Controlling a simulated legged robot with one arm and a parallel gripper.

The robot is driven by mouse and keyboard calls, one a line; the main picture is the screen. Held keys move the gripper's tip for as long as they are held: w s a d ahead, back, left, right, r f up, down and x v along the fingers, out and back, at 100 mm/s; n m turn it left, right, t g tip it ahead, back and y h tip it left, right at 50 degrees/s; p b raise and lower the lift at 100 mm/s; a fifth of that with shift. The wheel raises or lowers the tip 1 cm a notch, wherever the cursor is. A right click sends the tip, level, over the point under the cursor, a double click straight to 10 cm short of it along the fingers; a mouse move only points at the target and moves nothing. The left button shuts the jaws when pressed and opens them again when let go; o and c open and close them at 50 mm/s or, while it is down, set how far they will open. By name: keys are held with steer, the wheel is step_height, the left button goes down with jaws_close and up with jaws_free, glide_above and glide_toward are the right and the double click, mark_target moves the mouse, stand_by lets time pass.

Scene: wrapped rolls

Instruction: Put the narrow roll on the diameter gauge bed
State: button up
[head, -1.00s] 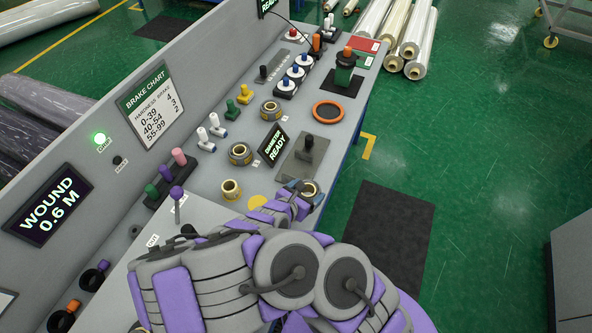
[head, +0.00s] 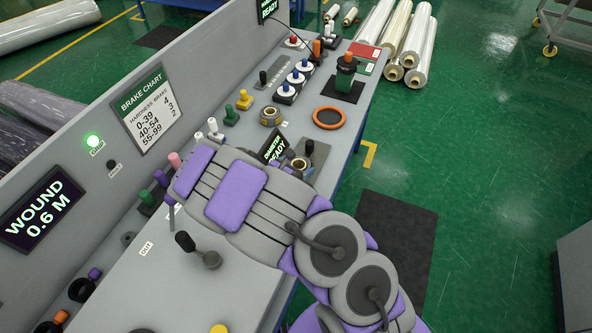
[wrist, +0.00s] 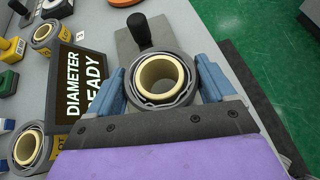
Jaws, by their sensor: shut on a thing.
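The narrow roll, dark grey with a cream core, is between the blue fingers of my gripper (wrist: 163,76) in the wrist view (wrist: 143,84). Its open end faces up. My gripper is shut on it. The diameter gauge bed, a grey plate with a black post, lies just beyond the roll in the wrist view (wrist: 178,36). The roll overlaps the near part of the plate in the picture; I cannot tell whether it touches. In the head view the roll (head: 299,163) shows beside the gauge plate (head: 319,153), and my arm hides much of the fingers.
The "DIAMETER READY" sign (wrist: 80,82) stands close left of my gripper. Other rolls stand on the bench to the left, one behind (wrist: 46,36) and one nearer (wrist: 28,147). An orange ring (head: 328,118) lies beyond the gauge. The bench's right edge is close to the gauge.

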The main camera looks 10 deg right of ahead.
steer(key=shift+w, duration=0.7)
step_height(320, 180, down, 4)
steer(key=shift+r+b, duration=0.15)
steer(key=shift+b, duration=0.45)
steer(key=shift+r, duration=0.1)
steer(key=o, duration=1.1)
